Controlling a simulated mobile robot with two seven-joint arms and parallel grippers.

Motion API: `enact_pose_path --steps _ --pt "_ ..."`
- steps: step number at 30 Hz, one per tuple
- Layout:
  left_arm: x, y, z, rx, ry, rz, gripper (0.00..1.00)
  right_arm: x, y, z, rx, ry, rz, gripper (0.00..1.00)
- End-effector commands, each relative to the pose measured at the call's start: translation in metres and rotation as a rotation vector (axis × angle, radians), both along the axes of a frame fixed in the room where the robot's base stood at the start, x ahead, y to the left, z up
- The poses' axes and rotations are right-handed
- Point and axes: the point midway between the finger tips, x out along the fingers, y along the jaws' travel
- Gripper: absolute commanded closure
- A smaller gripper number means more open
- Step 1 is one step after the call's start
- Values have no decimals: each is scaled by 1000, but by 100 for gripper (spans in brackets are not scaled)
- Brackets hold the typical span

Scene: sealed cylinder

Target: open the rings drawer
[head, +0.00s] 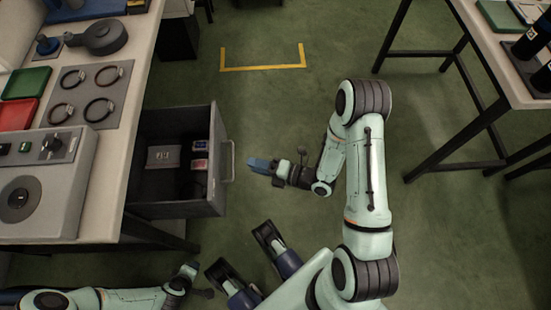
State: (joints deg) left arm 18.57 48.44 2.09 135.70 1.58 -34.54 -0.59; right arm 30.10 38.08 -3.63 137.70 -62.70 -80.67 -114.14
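A dark grey drawer (178,209) stands pulled out from under the bench on the left, its inside showing. Its pale bar handle (230,161) is on the right-hand front face. In the drawer lie a grey labelled case (163,158) and small red-and-white labelled items (200,155); I cannot read a drawer label. My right gripper (257,163), with blue fingertips, points at the handle from the right, with a small gap seen between them. I cannot make out whether its fingers are apart.
The bench (114,185) carries several dark rings on a grey plate (76,127), a green tray (27,83), a red tray (17,116) and a grey control box (62,174). Another table (487,62) stands at the upper right.

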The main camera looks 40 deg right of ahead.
Motion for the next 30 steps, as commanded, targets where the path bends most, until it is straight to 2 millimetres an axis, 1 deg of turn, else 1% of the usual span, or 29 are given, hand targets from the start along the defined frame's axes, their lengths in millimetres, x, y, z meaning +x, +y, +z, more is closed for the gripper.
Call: enact_pose_path --steps 1,3,6,10,15,30 --pt "-1 -1 4 -2 -1 -3 57 -10 -7 4 1 2 -6 62" --pt "-5 -3 5 -7 11 -7 57 -22 -14 6 0 2 -4 62" --pt "-9 -6 7 -13 23 -11 57 -35 -22 9 0 2 -4 62" --pt "-13 -7 8 -17 31 -14 57 -46 -28 11 0 -1 -2 62" --pt "-14 -8 9 -19 35 -16 57 -51 -30 12 2 -1 0 62" --pt "-13 -7 9 -18 34 -15 57 -50 -30 11 2 0 0 62"
